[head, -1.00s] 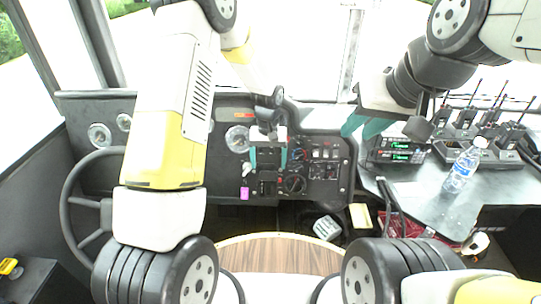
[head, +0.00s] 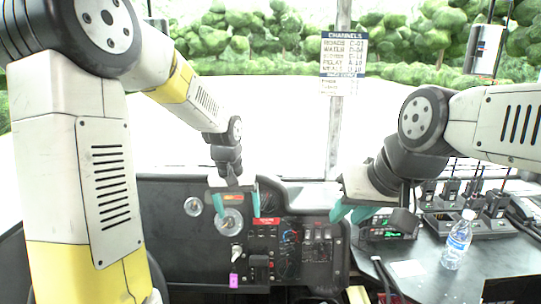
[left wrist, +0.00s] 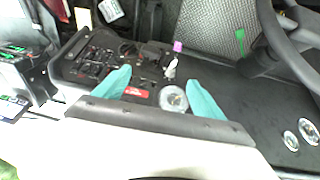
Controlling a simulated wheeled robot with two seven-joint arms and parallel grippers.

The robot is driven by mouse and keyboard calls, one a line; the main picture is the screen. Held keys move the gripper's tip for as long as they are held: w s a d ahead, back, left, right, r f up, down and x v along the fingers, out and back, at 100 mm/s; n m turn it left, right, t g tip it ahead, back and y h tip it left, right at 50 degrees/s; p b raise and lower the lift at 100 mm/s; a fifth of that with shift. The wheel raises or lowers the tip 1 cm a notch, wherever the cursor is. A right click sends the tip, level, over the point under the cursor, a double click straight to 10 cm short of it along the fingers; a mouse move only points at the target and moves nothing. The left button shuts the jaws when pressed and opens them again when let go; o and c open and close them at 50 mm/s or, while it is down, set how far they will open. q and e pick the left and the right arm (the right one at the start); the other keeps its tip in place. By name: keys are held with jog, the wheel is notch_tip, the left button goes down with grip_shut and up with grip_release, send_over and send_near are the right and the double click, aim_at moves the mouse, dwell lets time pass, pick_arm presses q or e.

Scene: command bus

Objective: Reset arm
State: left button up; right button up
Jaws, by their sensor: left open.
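My left arm comes in from the left, and my left gripper (head: 238,212) hangs in front of the dashboard (head: 180,245), its teal fingers apart and empty. A round gauge (head: 228,222) shows behind the fingers. In the left wrist view the open fingertips (left wrist: 160,80) show over the panel, with the gauge (left wrist: 173,98) between them. My right gripper (head: 350,212) is at the right end of the panel, left of the radio unit with green displays (head: 388,228). Its teal fingers look apart, with nothing seen between them.
The switch panel (head: 290,250) has a white-handled switch with a purple tag (head: 234,280). A water bottle (head: 458,240) and handheld radios in chargers (head: 465,215) stand on the right counter. A channels sign (head: 344,55) is on the window post. The steering wheel (left wrist: 272,45) shows in the left wrist view.

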pick_arm(q)
jog(key=s+a+r+t, duration=0.2)
jog(key=s+r, duration=0.4)
jog(key=s, duration=0.4)
jog(key=s+a+r+t+h, duration=0.1)
jog(key=s+a+r+t, duration=0.1)
jog(key=s+r, duration=0.4)
jog(key=s+a, duration=0.1)
jog(key=s, duration=0.2)
jog(key=shift+s+r+m, duration=0.2)
jog(key=shift+s+m, duration=0.1)
jog(key=shift+s, duration=0.05)
